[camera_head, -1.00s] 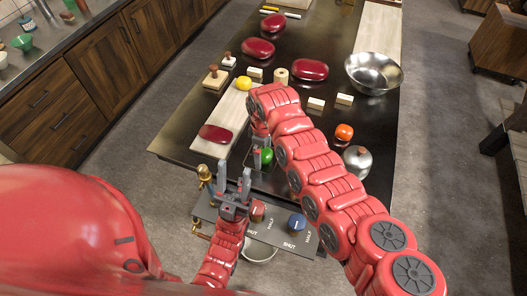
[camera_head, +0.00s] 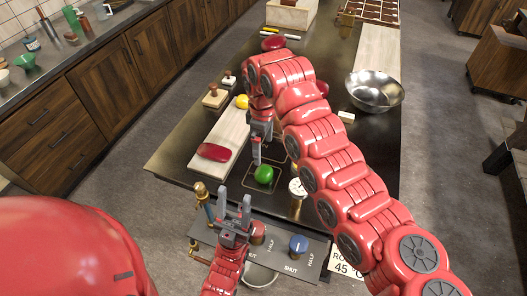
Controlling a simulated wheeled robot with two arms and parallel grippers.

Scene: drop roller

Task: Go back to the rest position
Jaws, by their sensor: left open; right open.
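My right gripper (camera_head: 257,160) points down just behind and above a green round fruit (camera_head: 264,175). Its jaws are open, but one finger is partly hidden, and I cannot tell whether it touches the fruit. The fruit sits on the dark table (camera_head: 185,148) inside a thin marked outline. My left gripper (camera_head: 235,196) is open and empty, its fingers pointing up the picture above the grey control panel (camera_head: 318,262) at the table's near edge. The panel has a brown-red knob (camera_head: 257,231) and a blue knob (camera_head: 298,244), with SHUT and HALF labels.
A pale board (camera_head: 232,128) carries a dark red oval piece (camera_head: 213,152). A yellow fruit (camera_head: 241,101) and wooden stamps (camera_head: 214,97) are beyond it. A steel bowl (camera_head: 374,91) stands at right. A white gauge (camera_head: 297,188) and brass valve (camera_head: 200,190) flank the near end.

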